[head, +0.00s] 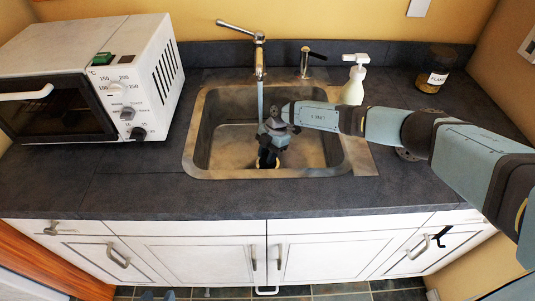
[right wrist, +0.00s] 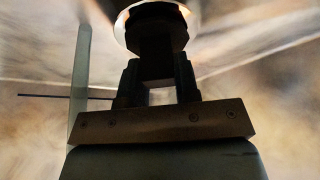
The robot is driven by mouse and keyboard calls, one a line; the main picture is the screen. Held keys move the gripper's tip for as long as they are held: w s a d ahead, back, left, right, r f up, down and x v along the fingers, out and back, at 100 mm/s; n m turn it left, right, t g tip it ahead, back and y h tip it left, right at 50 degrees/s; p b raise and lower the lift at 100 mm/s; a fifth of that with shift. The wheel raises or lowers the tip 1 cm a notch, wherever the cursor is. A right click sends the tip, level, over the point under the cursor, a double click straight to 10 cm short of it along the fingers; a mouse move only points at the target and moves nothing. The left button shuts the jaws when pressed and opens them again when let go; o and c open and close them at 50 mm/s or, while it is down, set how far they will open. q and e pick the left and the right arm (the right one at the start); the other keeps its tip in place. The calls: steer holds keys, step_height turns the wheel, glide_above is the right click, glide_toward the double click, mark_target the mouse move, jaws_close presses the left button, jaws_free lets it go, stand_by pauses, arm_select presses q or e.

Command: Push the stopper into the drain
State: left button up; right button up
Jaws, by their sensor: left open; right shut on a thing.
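My right gripper (head: 268,152) points down into the sink (head: 222,145), low over its floor. In the right wrist view its two dark fingers (right wrist: 158,85) are shut on the stopper (right wrist: 156,36), a dark piece gripped by its near end. A pale, bright ring (right wrist: 185,14) surrounds the stopper's far end; I cannot tell whether it is the drain's rim or the stopper's own. In the head view the gripper mostly hides the stopper and drain. Two small grey tips at the bottom edge appear to be my left gripper (head: 159,295), open and empty.
The tap (head: 259,62) stands behind the sink, with a stream of water (head: 260,98) falling close to my right gripper. A soap bottle (head: 354,85) and a labelled jar (head: 432,82) stand right of it. A toaster oven (head: 130,95) fills the left counter.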

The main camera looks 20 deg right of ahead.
steer(key=shift+f, duration=0.3)
stand_by(0.7)
steer(key=shift+s+f+p, duration=0.1)
steer(key=shift+f+p, duration=0.05)
steer(key=shift+p, duration=0.15)
stand_by(0.5)
steer(key=o, duration=1)
steer(key=shift+f, duration=0.1)
steer(key=o, duration=0.5)
steer(key=shift+r, duration=0.2)
steer(key=shift+p+v, duration=2.5)
steer(key=shift+v, duration=1)
steer(key=shift+a+f, duration=0.1)
steer(key=shift+f, duration=0.05)
